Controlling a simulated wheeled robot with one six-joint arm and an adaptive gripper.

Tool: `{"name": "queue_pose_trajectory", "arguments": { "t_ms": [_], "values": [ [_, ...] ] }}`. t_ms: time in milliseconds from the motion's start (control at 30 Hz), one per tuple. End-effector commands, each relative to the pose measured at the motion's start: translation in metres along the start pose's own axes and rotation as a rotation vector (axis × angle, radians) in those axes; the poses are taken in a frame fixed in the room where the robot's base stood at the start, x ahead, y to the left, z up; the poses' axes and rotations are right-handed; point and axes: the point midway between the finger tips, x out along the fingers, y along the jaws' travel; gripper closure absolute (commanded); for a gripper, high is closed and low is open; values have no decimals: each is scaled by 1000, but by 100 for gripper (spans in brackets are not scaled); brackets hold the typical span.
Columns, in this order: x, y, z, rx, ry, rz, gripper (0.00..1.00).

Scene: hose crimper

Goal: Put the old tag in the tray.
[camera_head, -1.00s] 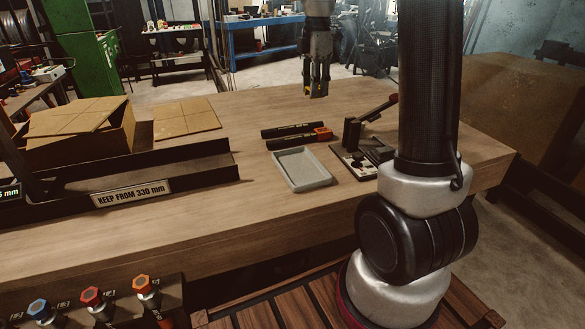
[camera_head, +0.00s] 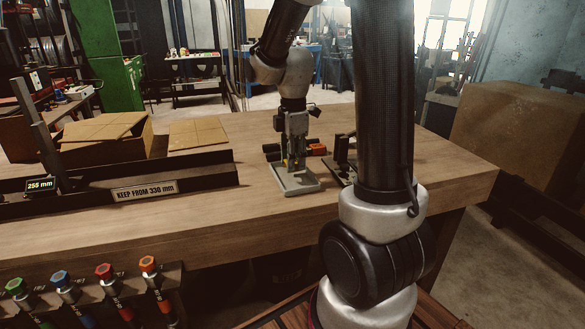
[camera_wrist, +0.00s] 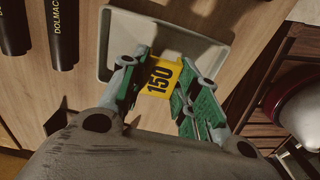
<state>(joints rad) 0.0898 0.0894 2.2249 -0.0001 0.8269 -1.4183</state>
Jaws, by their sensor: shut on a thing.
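The old tag is a small yellow plate (camera_wrist: 161,77) marked 150. In the wrist view it is pinched between the green-padded fingers of my gripper (camera_wrist: 157,80). The pale grey tray (camera_wrist: 190,38) lies behind the tag and fingertips in that view. In the head view, my gripper (camera_head: 293,162) points down over the left part of the tray (camera_head: 304,184), which sits on the wooden bench. The tag is too small to make out clearly there. Whether it touches the tray floor cannot be told.
Black hose pieces (camera_wrist: 62,35) lie beside the tray, and an orange-ended one (camera_head: 317,149) is behind it. A small lever tool (camera_head: 342,158) stands close at the tray's right. A dark rail labelled KEEP FROM 330 mm (camera_head: 145,190) is at left. The bench (camera_head: 235,210) front is clear.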

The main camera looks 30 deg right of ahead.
Motion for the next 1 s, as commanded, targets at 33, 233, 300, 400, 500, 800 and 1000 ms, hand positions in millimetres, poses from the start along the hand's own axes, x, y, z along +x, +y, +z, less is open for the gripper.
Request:
{"name": "queue_pose_trajectory", "arguments": {
  "t_ms": [33,233,300,400,500,800,1000],
  "values": [
    [9,-1,0,0,-1,-5,78],
    [26,0,0,0,0,-1,78],
    [26,0,0,0,0,0,78],
    [26,0,0,0,0,0,78],
    [27,0,0,0,0,-1,78],
    [28,0,0,0,0,0,47],
    [28,0,0,0,0,0,47]
  ]
}}
